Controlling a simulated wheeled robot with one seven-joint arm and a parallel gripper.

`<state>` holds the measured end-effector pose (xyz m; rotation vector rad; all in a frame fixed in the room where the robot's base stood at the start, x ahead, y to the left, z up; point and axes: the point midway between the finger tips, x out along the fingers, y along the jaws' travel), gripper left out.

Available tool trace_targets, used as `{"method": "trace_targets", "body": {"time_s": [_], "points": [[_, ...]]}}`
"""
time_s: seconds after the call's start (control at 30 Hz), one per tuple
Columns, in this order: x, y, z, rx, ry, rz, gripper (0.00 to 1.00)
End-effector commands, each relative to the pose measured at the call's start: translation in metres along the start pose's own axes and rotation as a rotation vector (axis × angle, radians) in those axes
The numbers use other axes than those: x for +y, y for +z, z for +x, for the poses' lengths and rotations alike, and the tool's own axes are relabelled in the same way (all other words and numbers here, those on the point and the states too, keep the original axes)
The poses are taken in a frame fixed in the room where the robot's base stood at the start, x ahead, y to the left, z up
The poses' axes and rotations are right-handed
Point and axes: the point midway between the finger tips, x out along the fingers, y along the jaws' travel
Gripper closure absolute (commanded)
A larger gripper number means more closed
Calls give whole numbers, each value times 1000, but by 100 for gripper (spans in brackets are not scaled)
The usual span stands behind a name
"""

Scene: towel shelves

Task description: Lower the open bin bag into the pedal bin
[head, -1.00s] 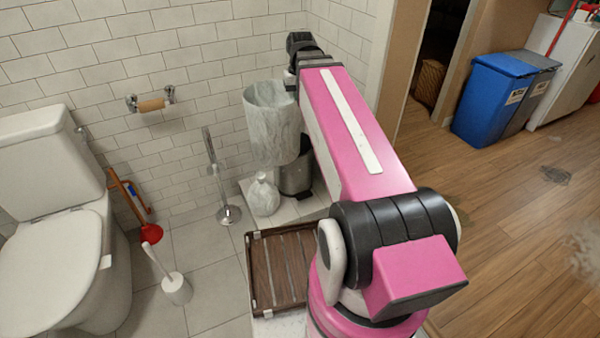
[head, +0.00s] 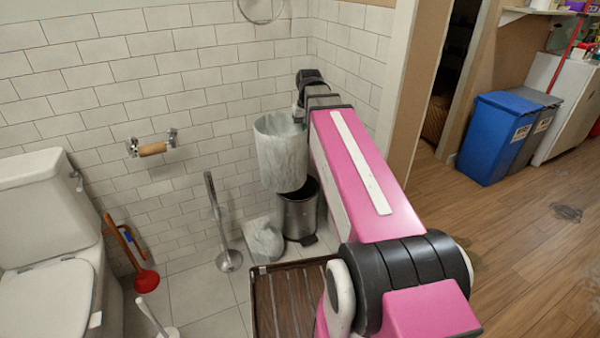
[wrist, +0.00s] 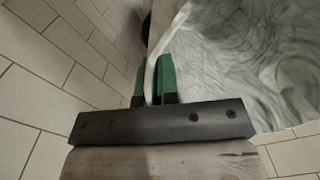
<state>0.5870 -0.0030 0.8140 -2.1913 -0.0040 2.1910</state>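The open bin bag (head: 280,155), pale marbled grey and wide-mouthed, hangs from my gripper in the head view. The pedal bin (head: 298,215), a dark metallic cylinder, stands on the floor below and slightly right of it. The bin's dark open top shows partly; the bag's lower edge overlaps its left side in the picture. I cannot tell how far the bag is above it. In the wrist view my gripper (wrist: 153,82) has its green fingers closed on the thin rim of the bag (wrist: 245,60). The fingertips are hard to make out in the head view.
A tied grey bag (head: 265,243) sits on the floor left of the bin. A brush stand (head: 228,258) is further left, and a slatted brown mat (head: 285,300) lies in front. Tiled walls close in behind. A toilet (head: 45,265) and red plunger (head: 147,280) are at left.

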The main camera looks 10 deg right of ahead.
Motion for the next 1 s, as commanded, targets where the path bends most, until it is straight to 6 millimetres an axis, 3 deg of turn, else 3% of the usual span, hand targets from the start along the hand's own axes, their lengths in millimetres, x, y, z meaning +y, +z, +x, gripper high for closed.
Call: {"method": "trace_targets", "body": {"time_s": [0.17,0.4,0.6,0.8,1.0], "points": [[13,-38,27,1,1,113,100],[39,-94,82,7,1,326,100],[59,-129,126,13,1,479,100],[71,-145,151,17,0,564,100],[74,-148,156,20,-1,585,100]]}}
